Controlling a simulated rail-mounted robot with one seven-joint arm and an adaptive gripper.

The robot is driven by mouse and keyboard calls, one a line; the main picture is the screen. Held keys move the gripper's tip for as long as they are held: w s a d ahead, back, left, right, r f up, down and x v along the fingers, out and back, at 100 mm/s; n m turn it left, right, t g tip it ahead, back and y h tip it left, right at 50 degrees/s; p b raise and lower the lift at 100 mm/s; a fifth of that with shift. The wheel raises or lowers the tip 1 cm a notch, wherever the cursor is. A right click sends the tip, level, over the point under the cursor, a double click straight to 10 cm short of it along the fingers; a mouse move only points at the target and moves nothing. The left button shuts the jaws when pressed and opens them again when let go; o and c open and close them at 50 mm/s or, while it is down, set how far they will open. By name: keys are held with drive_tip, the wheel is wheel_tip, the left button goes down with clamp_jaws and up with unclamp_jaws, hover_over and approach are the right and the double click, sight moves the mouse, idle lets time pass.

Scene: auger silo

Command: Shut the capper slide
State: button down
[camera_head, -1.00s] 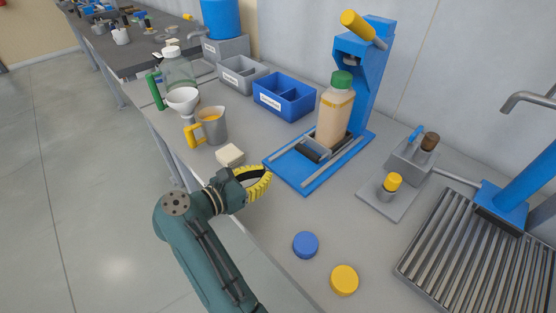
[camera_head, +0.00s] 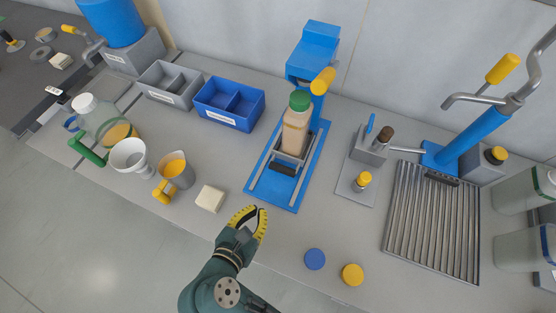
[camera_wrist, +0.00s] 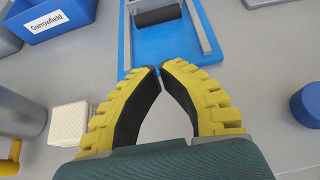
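The capper is a blue stand (camera_head: 313,58) with a yellow-ended lever and a blue base plate (camera_head: 262,180) carrying two grey rails. The slide, a grey frame with a dark roller-like handle (camera_head: 283,169), sits at the front of the bottle; the handle also shows at the top of the wrist view (camera_wrist: 158,16). My gripper (camera_head: 257,210) is in front of the plate's near edge, apart from the handle. Its yellow-and-black fingertips (camera_wrist: 160,69) come together with nothing between them.
A pale block (camera_head: 211,198) and a metal jug (camera_head: 176,168) lie left of my gripper. A blue cap (camera_head: 315,259) and a yellow cap (camera_head: 352,274) lie right. A blue bin (camera_head: 230,104) is behind. A small grey fixture (camera_head: 356,178) stands right of the capper.

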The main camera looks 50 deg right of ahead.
sight(275, 180)
drive_tip(key=b+x, duration=0.1)
drive_tip(key=x, duration=0.3)
drive_tip(key=b+x, duration=0.1)
drive_tip(key=x, duration=0.4)
drive_tip(key=r+b+x, duration=0.1)
drive_tip(key=b+x, duration=0.1)
drive_tip(key=x, duration=0.2)
drive_tip(key=shift+w+d+f, duration=0.1)
drive_tip(key=shift+w+d, duration=0.35)
drive_tip(key=shift+d, duration=0.2)
drive_tip(key=shift+w, duration=0.1)
